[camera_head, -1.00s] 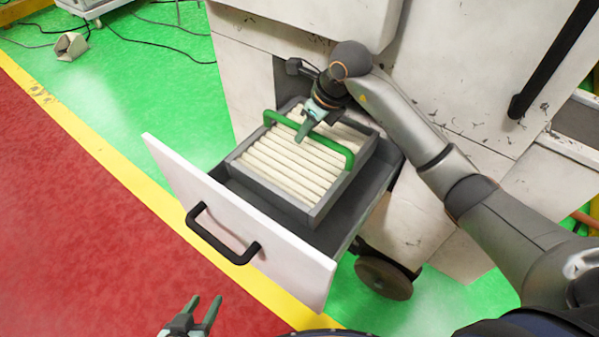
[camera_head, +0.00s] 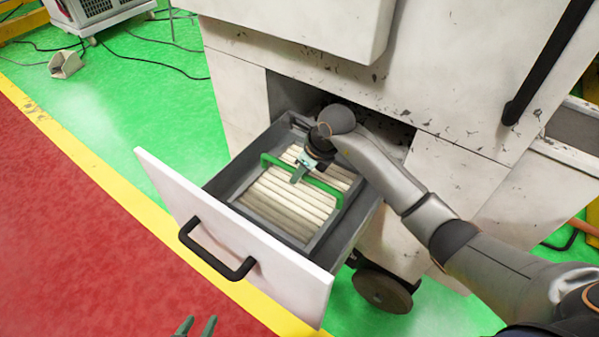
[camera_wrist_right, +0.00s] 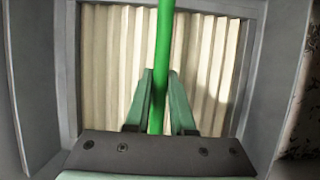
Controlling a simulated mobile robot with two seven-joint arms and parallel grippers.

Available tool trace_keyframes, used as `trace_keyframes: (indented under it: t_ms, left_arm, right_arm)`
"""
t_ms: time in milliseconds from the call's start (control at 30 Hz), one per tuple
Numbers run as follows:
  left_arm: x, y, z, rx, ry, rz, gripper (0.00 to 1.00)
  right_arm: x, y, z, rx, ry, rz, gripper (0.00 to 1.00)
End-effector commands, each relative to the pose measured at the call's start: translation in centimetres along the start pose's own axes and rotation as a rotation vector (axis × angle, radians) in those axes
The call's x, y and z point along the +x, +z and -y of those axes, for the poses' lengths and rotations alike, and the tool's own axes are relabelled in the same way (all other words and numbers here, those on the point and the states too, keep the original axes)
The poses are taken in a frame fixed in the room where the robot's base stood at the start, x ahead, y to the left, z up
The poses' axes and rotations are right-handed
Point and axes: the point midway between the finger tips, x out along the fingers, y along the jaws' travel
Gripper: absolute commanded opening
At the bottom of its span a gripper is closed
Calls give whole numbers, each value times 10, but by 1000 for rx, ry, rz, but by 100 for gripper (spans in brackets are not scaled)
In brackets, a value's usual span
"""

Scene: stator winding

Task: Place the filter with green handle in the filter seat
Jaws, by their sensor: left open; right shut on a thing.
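The filter (camera_head: 283,205) has cream pleats, a grey frame and a green handle (camera_head: 325,187). It lies inside the open drawer, which holds the filter seat (camera_head: 234,181), with drawer walls around it. I cannot tell if it rests fully on the seat floor. My right gripper (camera_head: 297,177) is shut on the green handle from above. In the right wrist view the fingers (camera_wrist_right: 159,100) sit on both sides of the handle (camera_wrist_right: 164,40), over the pleats (camera_wrist_right: 110,60). My left gripper (camera_head: 195,328) is open and empty at the bottom edge of the head view, well apart from the drawer.
The drawer front (camera_head: 225,235) is white with a black handle (camera_head: 215,255) and stands pulled out of the white machine (camera_head: 330,60). A wheel (camera_head: 381,290) is below it. Green floor (camera_head: 150,110) and red floor (camera_head: 70,220) are clear at the left. Cables (camera_head: 140,56) lie at the back left.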

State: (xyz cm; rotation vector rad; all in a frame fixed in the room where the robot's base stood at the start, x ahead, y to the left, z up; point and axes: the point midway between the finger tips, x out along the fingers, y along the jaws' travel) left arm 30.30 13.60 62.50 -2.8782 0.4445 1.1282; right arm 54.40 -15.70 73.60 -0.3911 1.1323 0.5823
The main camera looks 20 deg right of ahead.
Motion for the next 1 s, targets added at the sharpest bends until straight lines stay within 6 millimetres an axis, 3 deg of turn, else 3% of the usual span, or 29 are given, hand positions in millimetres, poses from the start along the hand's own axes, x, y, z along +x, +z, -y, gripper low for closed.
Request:
trace_keyframes:
  t_ms: [100,133,400,733,1000]
  left_arm:
    - [1,1,0,0,0,0,50]
    - [1,1,0,0,0,-1,50]
    - [0,0,0,0,-1,0,50]
    - [-2,-2,0,0,-1,0,50]
    - [-7,-6,-1,-1,1,4,50]
  right_arm:
    - [0,1,1,-1,-2,6,0]
    - [1,-1,0,-1,0,0,24]
    - [1,0,0,0,0,0,52]
    - [-6,1,1,-1,-1,1,52]
    - [-59,1,2,-3,-4,2,52]
